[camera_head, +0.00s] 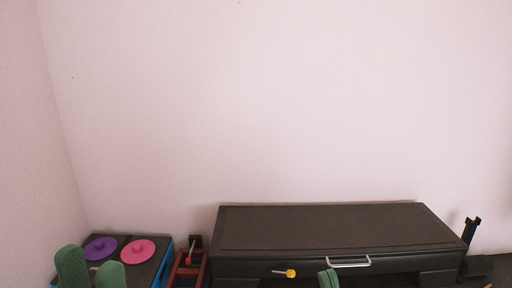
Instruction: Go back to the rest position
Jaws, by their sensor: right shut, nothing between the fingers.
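My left gripper (92,273) shows at the bottom left as two green fingers with a gap between them; it is open and nothing shows in the gap. It stands in front of a dark, blue-edged surface (160,272). My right gripper (328,279) shows only as a green tip at the bottom edge, in front of the dark cabinet (335,228). It is shut, with nothing seen in it. The rest of both arms is out of view.
A purple disc (100,248) and a pink disc (138,250), each with a raised middle, lie on the blue-edged surface. A red frame (203,272) stands beside it. The cabinet has a silver handle (349,262) and a yellow-ended piece (290,273). A black post (469,237) stands right.

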